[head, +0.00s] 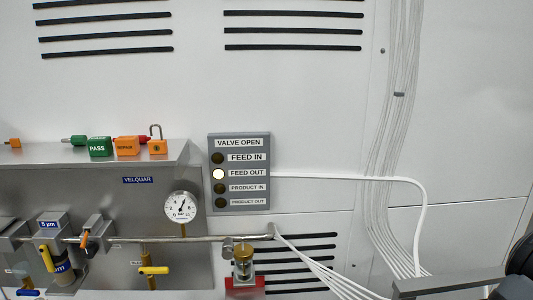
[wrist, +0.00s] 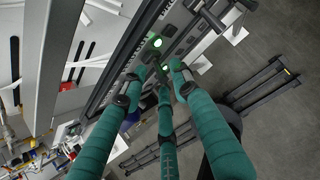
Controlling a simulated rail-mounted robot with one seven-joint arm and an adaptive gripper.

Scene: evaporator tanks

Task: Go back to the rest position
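My gripper (wrist: 163,75) shows in the wrist view as three long teal fingers with dark joints. Their tips reach toward the upper middle of the picture and stand apart, with nothing held between them. Behind the tips is a long dark-framed panel with lit round green lamps (wrist: 157,43). The gripper cannot be made out in the head view. Dark rounded parts cut in at that view's lower right edge; I cannot tell what they are.
In the head view, a valve panel (head: 239,137) has its FEED OUT lamp lit. A steel cabinet (head: 110,183) with a gauge (head: 180,207) and yellow-handled valves stands left. White cables (head: 398,120) run down the wall. Open grey floor (wrist: 275,125) shows in the wrist view.

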